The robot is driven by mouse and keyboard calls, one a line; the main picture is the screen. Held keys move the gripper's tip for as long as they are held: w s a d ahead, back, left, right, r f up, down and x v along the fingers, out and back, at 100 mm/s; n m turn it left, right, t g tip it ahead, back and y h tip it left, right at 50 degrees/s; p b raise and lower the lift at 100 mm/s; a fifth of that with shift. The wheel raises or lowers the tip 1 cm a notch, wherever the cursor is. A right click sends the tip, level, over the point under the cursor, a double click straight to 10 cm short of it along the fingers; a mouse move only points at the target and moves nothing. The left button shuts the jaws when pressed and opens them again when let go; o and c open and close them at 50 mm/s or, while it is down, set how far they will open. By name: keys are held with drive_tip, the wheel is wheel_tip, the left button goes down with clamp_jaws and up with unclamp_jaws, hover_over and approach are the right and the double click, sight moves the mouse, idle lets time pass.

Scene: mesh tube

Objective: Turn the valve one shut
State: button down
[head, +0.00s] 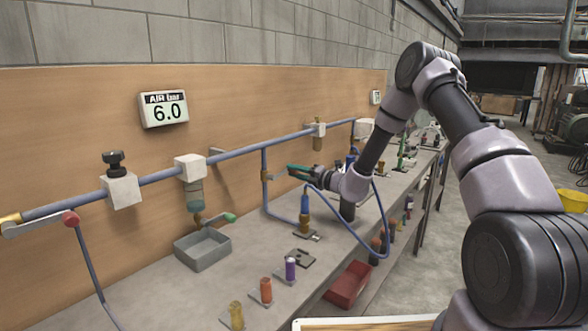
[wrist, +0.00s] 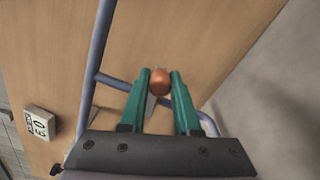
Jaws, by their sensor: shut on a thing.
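My gripper (head: 297,171) has green fingers and reaches in beside the thin blue drop pipe (head: 264,198), where a small tan valve body (head: 266,175) sits. In the wrist view my gripper (wrist: 160,90) is shut on a round orange knob (wrist: 159,82), which sits between the fingertips. A grey strip, perhaps its lever, shows just below the knob between the fingers. The fingers hide most of the valve behind them. No label shows which valve is valve one.
A gauge (head: 163,109) on the wooden panel reads 6.0. A red-knobbed lever (head: 70,218) is at the left end of the main blue pipe (head: 240,153). A grey tray (head: 202,249), a blue hose (head: 345,235) and several small coloured pieces are on or by the bench.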

drive_tip(key=shift+f+m, duration=0.6)
drive_tip(key=shift+m, duration=0.3)
drive_tip(key=shift+d+f, duration=0.1)
drive_tip(key=c, duration=0.6)
unclamp_jaws()
wheel_tip(320, 180, up, 10)
drive_tip(key=shift+r, duration=0.1)
